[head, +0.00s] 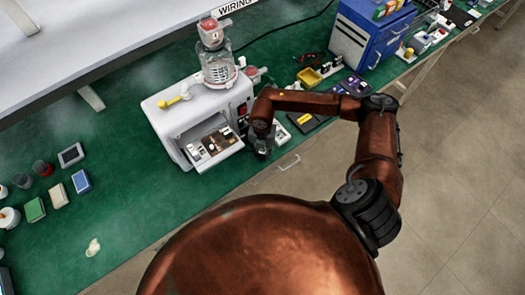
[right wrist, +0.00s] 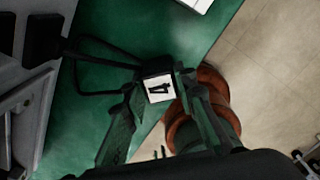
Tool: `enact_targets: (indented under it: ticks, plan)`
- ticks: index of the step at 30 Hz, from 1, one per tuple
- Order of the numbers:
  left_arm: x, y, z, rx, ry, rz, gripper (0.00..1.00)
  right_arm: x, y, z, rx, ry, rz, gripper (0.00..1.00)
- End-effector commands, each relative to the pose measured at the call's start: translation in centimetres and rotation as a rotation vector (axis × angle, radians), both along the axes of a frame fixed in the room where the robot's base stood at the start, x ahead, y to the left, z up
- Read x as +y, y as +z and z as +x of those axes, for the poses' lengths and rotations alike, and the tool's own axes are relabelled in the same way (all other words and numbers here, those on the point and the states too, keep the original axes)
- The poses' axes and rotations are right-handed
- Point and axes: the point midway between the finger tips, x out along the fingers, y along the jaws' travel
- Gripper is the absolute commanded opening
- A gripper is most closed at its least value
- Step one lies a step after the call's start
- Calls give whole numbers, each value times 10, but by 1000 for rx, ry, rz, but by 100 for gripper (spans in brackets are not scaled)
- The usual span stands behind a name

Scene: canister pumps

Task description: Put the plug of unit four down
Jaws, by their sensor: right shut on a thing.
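The plug of unit four (right wrist: 158,88) is a small dark block with a white label reading "4" in the right wrist view. My right gripper (head: 262,150) is shut on it, with one finger on each side of it. A black cable (right wrist: 92,58) loops from the plug to the left. In the head view the gripper is at the right side of the white pump unit (head: 205,112), near the green bench's front edge, and the plug is hidden there. I cannot tell whether the plug touches the bench. My left gripper is not in view.
The green bench top (head: 120,140) has free room left of the pump unit. A yellow bin (head: 309,77) and dark trays (head: 352,86) lie to the right, near a blue cabinet (head: 372,35). Small cups and boxes stand at far left. The floor lies beyond the front edge.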

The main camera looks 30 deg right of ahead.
Motion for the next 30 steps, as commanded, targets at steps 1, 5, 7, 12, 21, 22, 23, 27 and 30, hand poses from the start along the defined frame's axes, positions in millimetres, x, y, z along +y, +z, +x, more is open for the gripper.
enact_targets:
  ticks: [1, 5, 7, 12, 21, 22, 23, 27, 30]
  plan:
    - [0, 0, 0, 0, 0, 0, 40, 0, 0, 0, 0, 0, 0, 1]
    - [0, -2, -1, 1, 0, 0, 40, 0, -3, 0, 0, 0, 0, 1]
    - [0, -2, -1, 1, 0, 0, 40, 0, -3, 0, 0, 0, 0, 29]
    - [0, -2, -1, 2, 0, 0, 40, 0, -3, 0, 0, 0, 0, 40]
    - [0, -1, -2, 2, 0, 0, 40, 0, -2, 0, 0, 0, 0, 43]
    - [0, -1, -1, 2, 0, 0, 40, 0, -1, 0, 0, 0, 0, 43]
    - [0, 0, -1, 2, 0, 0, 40, 0, 1, 0, 0, 0, 0, 43]
    - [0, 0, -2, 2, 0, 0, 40, 0, 16, 1, -3, 0, 0, 43]
    - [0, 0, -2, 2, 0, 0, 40, 0, 36, 1, -4, 0, 0, 43]
